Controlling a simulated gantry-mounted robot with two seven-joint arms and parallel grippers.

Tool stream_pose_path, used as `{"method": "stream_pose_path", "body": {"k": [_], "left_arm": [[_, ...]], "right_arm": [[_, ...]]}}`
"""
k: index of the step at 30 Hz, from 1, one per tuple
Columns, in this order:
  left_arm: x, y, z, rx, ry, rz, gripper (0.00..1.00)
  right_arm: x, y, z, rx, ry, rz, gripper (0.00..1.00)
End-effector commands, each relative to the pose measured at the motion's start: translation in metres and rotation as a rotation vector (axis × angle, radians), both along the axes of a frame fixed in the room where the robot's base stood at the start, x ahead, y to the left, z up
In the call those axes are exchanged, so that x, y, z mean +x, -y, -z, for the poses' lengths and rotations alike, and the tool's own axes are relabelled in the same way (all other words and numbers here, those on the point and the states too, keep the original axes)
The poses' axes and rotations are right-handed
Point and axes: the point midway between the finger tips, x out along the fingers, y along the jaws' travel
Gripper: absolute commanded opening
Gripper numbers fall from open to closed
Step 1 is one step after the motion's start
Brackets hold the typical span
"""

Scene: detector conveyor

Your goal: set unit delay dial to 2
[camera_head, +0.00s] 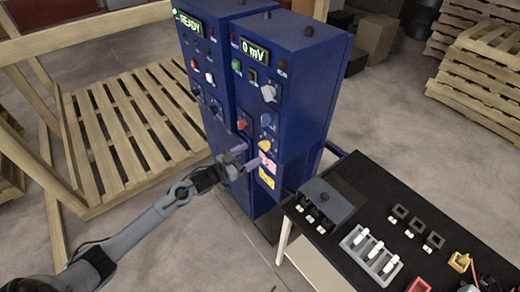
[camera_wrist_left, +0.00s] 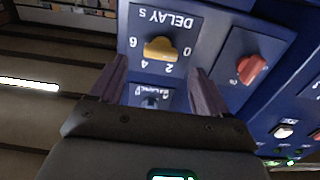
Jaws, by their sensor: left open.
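The delay dial is a yellow knob (camera_head: 264,145) low on the front of the right blue cabinet (camera_head: 305,70). In the left wrist view the knob (camera_wrist_left: 160,48) appears upside down on a dark plate marked "DELAY s", with 0, 2, 4 and 6 around it. The knob lies sideways there; which number it points at is not clear. My left gripper (camera_head: 246,157) is open in front of the panel, just below and left of the dial. In the left wrist view its fingers (camera_wrist_left: 157,82) stand apart on either side of the knob's column, with nothing between them. My right gripper is not visible.
A red knob (camera_head: 242,124) and a blue knob (camera_head: 266,119) sit close to the dial. The cabinet displays read "READY" (camera_head: 188,22) and "0 mV" (camera_head: 254,50). A black table (camera_head: 385,190) with small parts stands at right.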

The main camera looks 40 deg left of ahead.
Motion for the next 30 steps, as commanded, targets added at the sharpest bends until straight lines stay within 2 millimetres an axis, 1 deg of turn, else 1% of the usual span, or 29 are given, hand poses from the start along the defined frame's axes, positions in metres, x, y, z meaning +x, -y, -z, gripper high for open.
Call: {"method": "stream_pose_path", "body": {"k": [1,3,9,15,24,25,26,30], "left_arm": [[0.009,0.002,0.0,-0.002,0.003,0.0,0.77],[0.019,0.004,0.0,-0.002,0.003,0.0,0.77],[0.04,0.009,0.0,-0.001,0.002,0.0,0.77],[0.05,0.012,0.0,-0.001,0.0,0.0,0.77],[0.052,0.012,0.0,0.0,0.0,0.0,0.77],[0.052,0.012,0.0,0.0,0.0,0.0,0.75],[0.052,0.012,0.0,0.0,0.0,0.0,0.7],[0.052,0.012,0.0,0.0,0.0,0.0,0.49]], "right_arm": [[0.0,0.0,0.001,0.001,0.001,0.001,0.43],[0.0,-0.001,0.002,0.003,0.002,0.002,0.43],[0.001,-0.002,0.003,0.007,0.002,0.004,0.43],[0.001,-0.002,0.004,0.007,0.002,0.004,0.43],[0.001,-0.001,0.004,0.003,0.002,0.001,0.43],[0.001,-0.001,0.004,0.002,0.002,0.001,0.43],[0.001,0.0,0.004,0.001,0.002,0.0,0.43],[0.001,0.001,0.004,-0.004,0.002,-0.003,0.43]]}}
